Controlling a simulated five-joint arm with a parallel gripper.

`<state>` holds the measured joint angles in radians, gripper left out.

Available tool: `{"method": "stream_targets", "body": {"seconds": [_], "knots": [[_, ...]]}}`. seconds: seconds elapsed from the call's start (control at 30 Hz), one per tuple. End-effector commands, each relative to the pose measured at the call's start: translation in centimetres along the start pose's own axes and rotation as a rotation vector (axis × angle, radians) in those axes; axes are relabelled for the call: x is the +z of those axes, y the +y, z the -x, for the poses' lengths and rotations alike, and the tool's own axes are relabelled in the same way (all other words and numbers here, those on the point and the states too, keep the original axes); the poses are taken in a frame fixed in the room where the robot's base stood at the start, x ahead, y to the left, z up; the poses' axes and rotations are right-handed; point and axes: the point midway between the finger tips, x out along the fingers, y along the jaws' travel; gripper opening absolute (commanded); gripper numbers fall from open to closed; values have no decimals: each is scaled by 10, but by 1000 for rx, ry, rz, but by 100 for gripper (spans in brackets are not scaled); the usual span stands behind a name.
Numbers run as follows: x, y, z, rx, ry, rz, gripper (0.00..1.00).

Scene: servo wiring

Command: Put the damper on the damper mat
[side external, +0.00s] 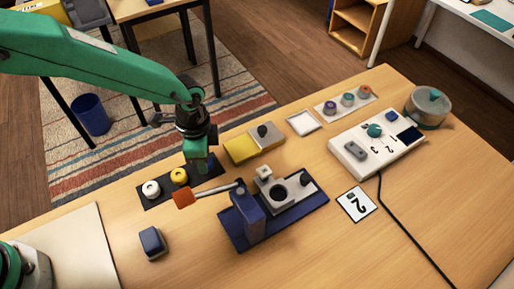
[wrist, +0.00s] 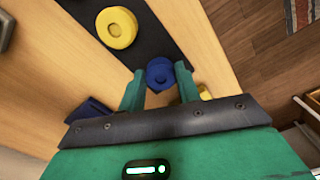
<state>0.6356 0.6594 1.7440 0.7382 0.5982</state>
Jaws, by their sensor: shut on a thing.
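A dark mat (side external: 165,190) lies on the table at centre left in the side view. A white ring (side external: 151,188) and a yellow ring (side external: 179,176) rest on it; the yellow ring (wrist: 117,27) also shows in the wrist view. My gripper (side external: 196,170) points down at the mat's right part. In the wrist view my gripper (wrist: 158,78) has a round blue piece (wrist: 160,71) between its fingers, over the dark mat (wrist: 152,42). The gripper hides this piece in the side view. I cannot tell whether it touches the mat, or which piece is the damper.
A blue fixture (side external: 300,205) with an orange-handled lever (side external: 185,198) stands close to the right of my gripper. A yellow and grey block (side external: 240,149) lies behind. A white control panel (side external: 350,165) is further right.

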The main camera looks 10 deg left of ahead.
Motion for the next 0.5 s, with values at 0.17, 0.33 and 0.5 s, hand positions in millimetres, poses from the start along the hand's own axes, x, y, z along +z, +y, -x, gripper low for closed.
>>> {"method": "stream_targets", "body": {"seconds": [0.17, 0.33, 0.5], "knots": [[0, 0, -2, 0, 0, 0, 48], [0, 0, -2, 0, 0, 0, 55], [0, 0, -1, 0, 0, 0, 55]]}}
